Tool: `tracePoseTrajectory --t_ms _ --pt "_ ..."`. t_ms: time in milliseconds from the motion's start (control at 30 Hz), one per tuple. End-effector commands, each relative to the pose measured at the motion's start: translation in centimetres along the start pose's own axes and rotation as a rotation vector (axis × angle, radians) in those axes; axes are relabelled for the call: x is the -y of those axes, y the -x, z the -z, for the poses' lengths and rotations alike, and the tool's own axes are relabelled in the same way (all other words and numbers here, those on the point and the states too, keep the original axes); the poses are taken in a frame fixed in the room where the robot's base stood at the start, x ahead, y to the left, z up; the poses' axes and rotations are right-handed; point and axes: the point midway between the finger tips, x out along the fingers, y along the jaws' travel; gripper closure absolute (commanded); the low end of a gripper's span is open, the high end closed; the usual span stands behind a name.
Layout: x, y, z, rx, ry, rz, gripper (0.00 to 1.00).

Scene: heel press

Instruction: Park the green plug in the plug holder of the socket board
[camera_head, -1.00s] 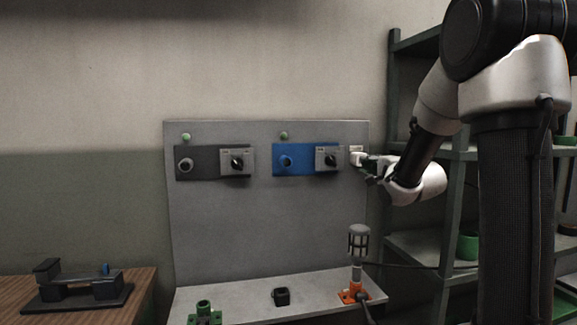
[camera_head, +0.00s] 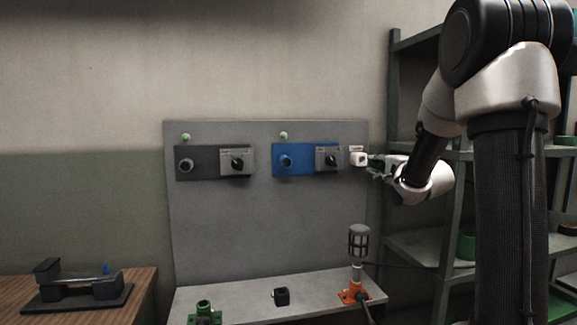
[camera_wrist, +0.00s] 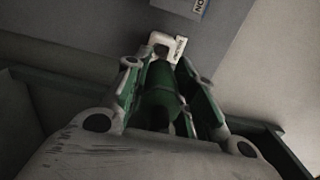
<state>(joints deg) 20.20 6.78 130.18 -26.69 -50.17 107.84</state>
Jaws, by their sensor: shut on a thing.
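My gripper (camera_head: 375,164) is shut on the green plug (camera_wrist: 160,88), whose body shows between the fingers in the wrist view. The white plug holder (camera_head: 358,159) is at the right edge of the grey socket board (camera_head: 265,220), under a small label. In the wrist view, the holder (camera_wrist: 164,42) is straight ahead of the plug and close to its front end. The fingers are just right of the holder in the head view. Whether the plug touches or sits in the holder, I cannot tell.
The board carries a black socket (camera_head: 184,165), a blue socket (camera_head: 286,162) and two rotary switches. Below, the ledge holds a green stand (camera_head: 205,311), a black block (camera_head: 281,296) and an orange-based caged lamp (camera_head: 358,242) with a cable. Shelving (camera_head: 425,245) stands at the right.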

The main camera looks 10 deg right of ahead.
Motion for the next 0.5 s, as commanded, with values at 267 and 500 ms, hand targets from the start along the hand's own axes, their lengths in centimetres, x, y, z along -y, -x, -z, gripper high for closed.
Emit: tracePoseTrajectory --t_ms 267,500 --pt "0.0 -1.3 -0.1 0.001 0.0 0.001 1.0" --pt "0.0 -2.3 -0.1 0.001 0.0 0.001 1.0"
